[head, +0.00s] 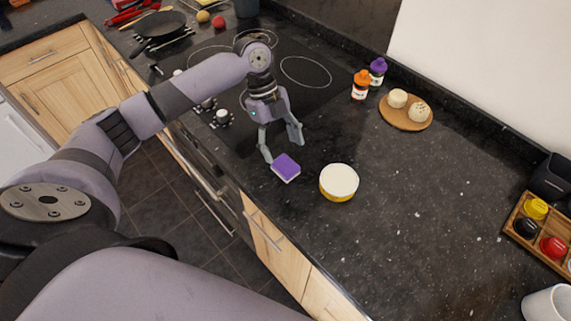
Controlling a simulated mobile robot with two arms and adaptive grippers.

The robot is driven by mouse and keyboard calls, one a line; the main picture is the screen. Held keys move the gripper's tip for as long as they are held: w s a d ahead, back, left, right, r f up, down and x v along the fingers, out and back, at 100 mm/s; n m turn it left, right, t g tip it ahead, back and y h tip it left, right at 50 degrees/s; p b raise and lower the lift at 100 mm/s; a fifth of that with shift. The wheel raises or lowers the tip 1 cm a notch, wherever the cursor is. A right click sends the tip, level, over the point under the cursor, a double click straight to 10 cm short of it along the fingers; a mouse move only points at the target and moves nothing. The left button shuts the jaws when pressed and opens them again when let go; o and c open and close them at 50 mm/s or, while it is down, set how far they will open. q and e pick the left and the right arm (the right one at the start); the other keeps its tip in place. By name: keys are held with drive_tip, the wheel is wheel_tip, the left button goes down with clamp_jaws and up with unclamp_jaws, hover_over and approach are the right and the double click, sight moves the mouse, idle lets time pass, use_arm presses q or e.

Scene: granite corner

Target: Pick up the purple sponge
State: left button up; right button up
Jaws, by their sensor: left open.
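The purple sponge (286,166) lies flat on the dark granite counter, near its front edge. It has a purple top and a pale lower layer. My left gripper (283,152) is open above the counter, just behind the sponge in the picture. Its two fingers point down, one at the sponge's left and one up and to its right. I cannot tell whether a finger touches the sponge. My right gripper is not in view.
A yellow and white round container (339,182) stands close to the sponge's right. Orange (360,86) and purple (377,72) bottles and a round wooden board (407,112) stand farther back. A wooden crate (543,232) is at right. The counter's right middle is clear.

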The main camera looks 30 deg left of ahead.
sight(285, 164)
use_arm(q)
drive_tip(key=x, duration=0.1)
drive_tip(key=p+x, duration=0.1)
drive_tip(key=x, duration=0.1)
drive_tip(key=p+x, duration=0.1)
drive_tip(key=shift+s+a+f, duration=0.2)
drive_tip(key=shift+s+f, duration=0.05)
drive_tip(key=shift+s, duration=0.1)
drive_tip(key=shift+f, duration=0.25)
drive_tip(key=shift+c, duration=0.4)
drive_tip(key=c, duration=0.9)
drive_tip(key=shift+r, duration=0.1)
drive_tip(key=shift+w+r, duration=0.1)
drive_tip(key=shift+r, duration=0.45)
wheel_tip(285, 164, up, 19)
drive_tip(key=b, duration=0.3)
drive_tip(key=shift+f, duration=0.1)
